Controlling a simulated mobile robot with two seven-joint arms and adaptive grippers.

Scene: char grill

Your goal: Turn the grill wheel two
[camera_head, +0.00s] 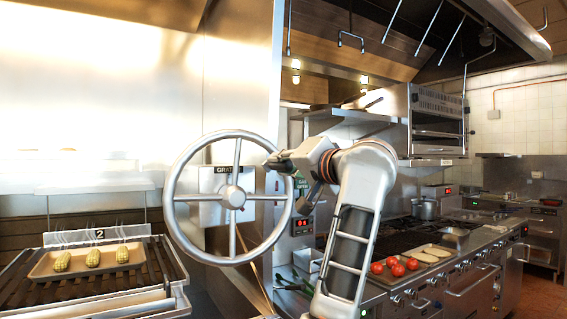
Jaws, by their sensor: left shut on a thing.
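The grill wheel (233,197) is a grey metal handwheel with spokes, upright in the middle of the head view. A plate (222,183) lettered "GRAT...", partly covered, sits behind its hub. My left gripper (273,162) is shut on the wheel's upper right rim, with my arm reaching up from below on the right. The gripper hides a short piece of the rim. The grill grate (160,301) with a "2" sign (99,235) is at the lower left. My right gripper is not in view.
A tray (128,268) on the grate holds three corn cobs (93,257). Behind my arm, right of the wheel, stands a stove counter (480,241) with several tomatoes (398,270) and another tray (427,262). A tiled floor (540,297) shows at the lower right.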

